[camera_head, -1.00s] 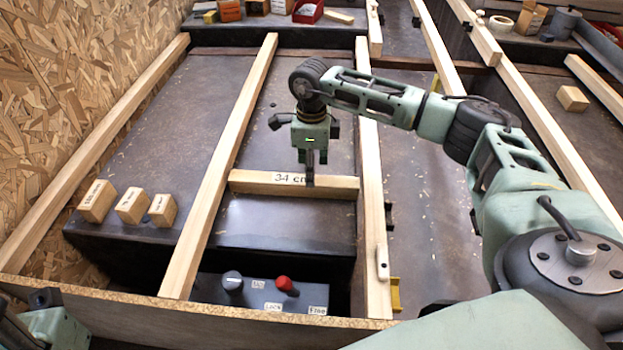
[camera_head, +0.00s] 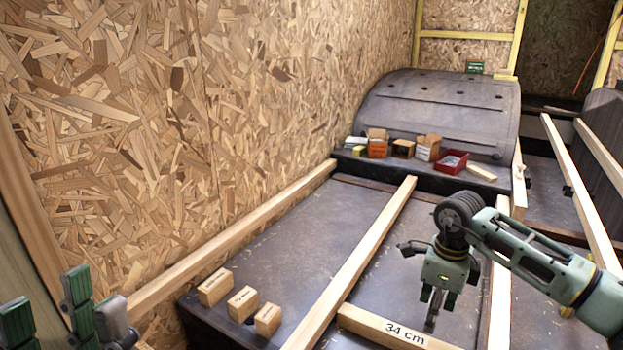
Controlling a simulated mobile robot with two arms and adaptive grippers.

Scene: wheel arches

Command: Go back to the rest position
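My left gripper (camera_head: 48,312) is at the lower left, cut by the frame edge. Its green and black fingers stand up, apart, with nothing seen between them. My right gripper (camera_head: 432,318) points down at the wooden crosspiece marked "34 cm" (camera_head: 372,325), its fingertips at the piece's top edge. Its fingers are seen nearly edge-on, so whether they grip the wood is unclear. The crosspiece lies between two long wooden rails, and its right end is cut off by the bottom of the frame.
A chipboard wall (camera_head: 200,110) rises close at left. Three small wood blocks (camera_head: 242,303) sit on the dark floor panel near the left rail. Small boxes and a red tray (camera_head: 452,162) stand before the dark wheel arch (camera_head: 440,105). A long rail (camera_head: 365,250) crosses the middle.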

